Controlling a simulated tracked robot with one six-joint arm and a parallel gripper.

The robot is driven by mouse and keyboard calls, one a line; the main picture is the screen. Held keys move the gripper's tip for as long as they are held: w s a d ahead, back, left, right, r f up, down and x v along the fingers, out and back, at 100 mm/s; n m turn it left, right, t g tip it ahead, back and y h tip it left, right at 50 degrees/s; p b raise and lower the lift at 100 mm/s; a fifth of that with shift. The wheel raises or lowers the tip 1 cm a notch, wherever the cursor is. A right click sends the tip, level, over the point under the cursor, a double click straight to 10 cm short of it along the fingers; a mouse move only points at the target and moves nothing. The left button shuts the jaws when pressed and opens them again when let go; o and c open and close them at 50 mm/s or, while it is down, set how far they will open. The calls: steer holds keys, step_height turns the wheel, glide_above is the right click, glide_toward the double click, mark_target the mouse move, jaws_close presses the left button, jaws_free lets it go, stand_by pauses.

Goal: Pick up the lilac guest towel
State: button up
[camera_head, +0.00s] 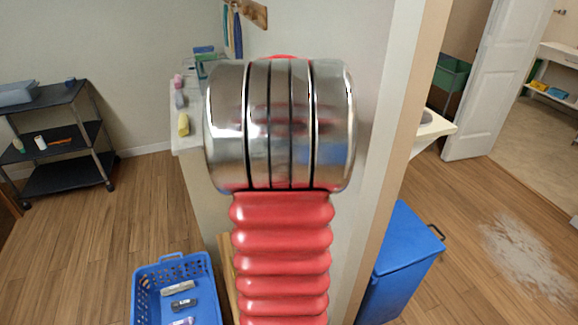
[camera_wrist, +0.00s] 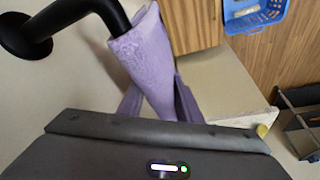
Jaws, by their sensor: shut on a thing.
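The lilac guest towel (camera_wrist: 148,48) shows in the wrist view as a rolled or folded length of cloth, narrowing toward my gripper (camera_wrist: 157,97). My gripper is shut on its lower, narrow part. The towel's upper end lies right beside a black bent bar (camera_wrist: 103,14) fixed to the pale wall. I cannot tell whether the towel still touches or hangs on that bar. In the head view my own arm covers the middle, and neither gripper nor towel can be made out.
A pale counter (camera_wrist: 222,82) lies below in the wrist view, with a blue basket (camera_wrist: 254,14) on the wooden floor beyond. In the head view, a black shelf cart (camera_head: 62,135) stands left and a blue bin (camera_head: 398,262) right. Open floor lies at left.

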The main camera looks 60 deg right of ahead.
step_height(320, 180, up, 11)
steer(key=shift+w+r, duration=0.1)
steer(key=shift+r, duration=0.05)
jaws_close()
